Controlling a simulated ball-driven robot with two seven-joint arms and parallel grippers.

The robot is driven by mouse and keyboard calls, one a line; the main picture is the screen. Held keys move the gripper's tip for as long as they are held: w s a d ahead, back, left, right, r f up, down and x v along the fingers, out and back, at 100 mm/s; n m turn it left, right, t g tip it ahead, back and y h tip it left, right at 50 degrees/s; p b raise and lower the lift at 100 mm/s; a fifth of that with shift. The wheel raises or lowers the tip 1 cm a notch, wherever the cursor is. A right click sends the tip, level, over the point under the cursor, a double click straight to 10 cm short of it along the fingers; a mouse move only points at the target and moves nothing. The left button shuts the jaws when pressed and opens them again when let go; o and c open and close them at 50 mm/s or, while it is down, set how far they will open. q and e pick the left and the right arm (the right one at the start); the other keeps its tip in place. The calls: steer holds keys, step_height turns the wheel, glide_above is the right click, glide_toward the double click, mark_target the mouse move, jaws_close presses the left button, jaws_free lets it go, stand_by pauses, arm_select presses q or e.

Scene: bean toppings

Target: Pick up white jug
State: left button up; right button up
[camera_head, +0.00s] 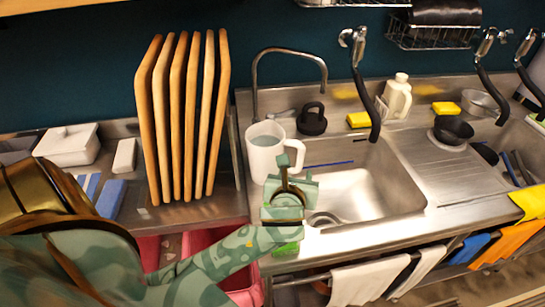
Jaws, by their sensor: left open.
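The white jug (263,147) stands upright on the steel counter at the left edge of the sink. Its handle faces right, toward the basin. My left gripper (287,172) is open in front of the jug, at its lower right by the handle. It hides part of the jug's lower right side and handle. I cannot tell whether a finger touches the handle. The gripper appears to hold nothing. My right gripper is not in view.
Upright wooden boards (183,120) stand left of the jug. A tap (289,52) rises behind it, with a black kettle-like item (312,122) to the right. The sink basin (357,188) is open to the right. A red bin (205,240) sits below the counter.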

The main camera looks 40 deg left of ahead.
mark_target(300, 160)
arm_select(q)
steer(key=b+x, duration=0.1)
steer(key=x, duration=0.7)
steer(key=shift+f+b, duration=0.1)
steer(key=shift+b, duration=0.25)
steer(key=shift+w+a+f, duration=0.15)
steer(key=shift+w+a, duration=0.1)
steer(key=shift+w, duration=0.1)
steer(key=b+x, duration=0.1)
steer(key=x, duration=0.1)
steer(key=b+x, duration=0.1)
steer(key=x, duration=0.1)
steer(key=shift+s+f, duration=0.15)
steer(key=shift+f, duration=0.1)
steer(key=shift+w+a+f, duration=0.1)
steer(key=shift+w+a, duration=0.1)
steer(key=shift+w, duration=0.2)
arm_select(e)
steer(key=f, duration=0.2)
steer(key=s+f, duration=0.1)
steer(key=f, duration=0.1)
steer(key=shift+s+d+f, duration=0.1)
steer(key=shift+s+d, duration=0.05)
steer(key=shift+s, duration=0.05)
arm_select(q)
steer(key=shift+s, duration=0.1)
steer(key=shift+c, duration=0.3)
jaws_close()
